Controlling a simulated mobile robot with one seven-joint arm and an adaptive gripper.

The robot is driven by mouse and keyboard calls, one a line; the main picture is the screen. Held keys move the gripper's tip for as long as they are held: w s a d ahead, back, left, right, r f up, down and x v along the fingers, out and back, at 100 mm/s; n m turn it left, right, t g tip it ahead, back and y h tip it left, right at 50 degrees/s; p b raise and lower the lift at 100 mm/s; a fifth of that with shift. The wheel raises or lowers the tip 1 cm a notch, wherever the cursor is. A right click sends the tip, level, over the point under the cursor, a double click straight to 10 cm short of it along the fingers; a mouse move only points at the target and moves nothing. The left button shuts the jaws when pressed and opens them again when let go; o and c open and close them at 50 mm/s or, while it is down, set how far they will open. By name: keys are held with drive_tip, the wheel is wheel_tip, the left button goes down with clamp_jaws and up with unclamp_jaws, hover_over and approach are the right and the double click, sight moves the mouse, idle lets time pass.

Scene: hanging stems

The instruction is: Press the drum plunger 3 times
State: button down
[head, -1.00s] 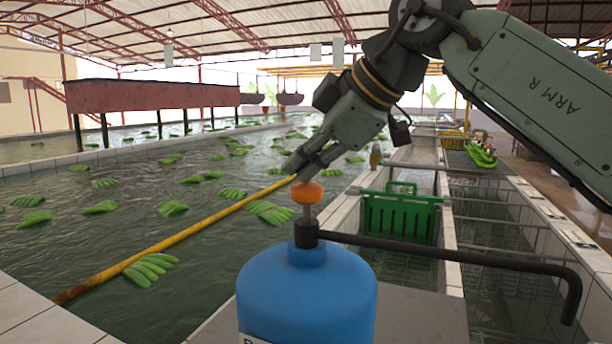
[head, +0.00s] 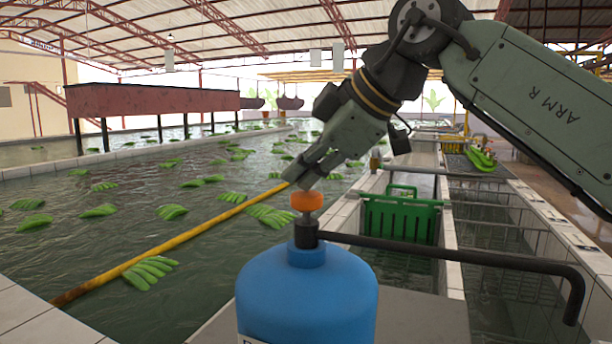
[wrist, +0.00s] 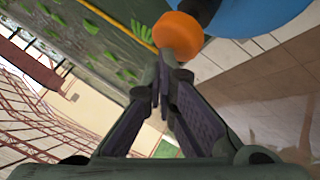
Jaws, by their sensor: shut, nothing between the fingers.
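The drum plunger has an orange knob (head: 307,200) on a short grey stem, standing upright on top of the blue drum (head: 306,295). The orange knob (wrist: 179,35) also shows in the wrist view, just beyond the fingertips. My gripper (head: 300,184) is shut and empty, tilted down from the upper right. Its tips are at the top of the knob in the head view; they look to be touching it. In the wrist view the fingers of my gripper (wrist: 164,80) meet in the middle. Little of the stem shows between knob and black collar.
A black bent pipe (head: 470,258) runs right from the drum's neck. A yellow pole (head: 180,238) lies across the water at left, among floating green banana bunches (head: 150,270). A green crate (head: 400,218) stands in a tiled basin behind the drum.

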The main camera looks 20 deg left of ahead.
sight(304, 194)
drive_tip(key=shift+f, duration=0.15)
drive_tip(key=shift+r+p, duration=1.45)
wheel_tip(304, 194, up, 2)
drive_tip(key=shift+w+p, duration=0.1)
drive_tip(key=shift+p, duration=0.55)
wheel_tip(304, 194, up, 4)
drive_tip(key=shift+r, duration=0.1)
idle(1.1)
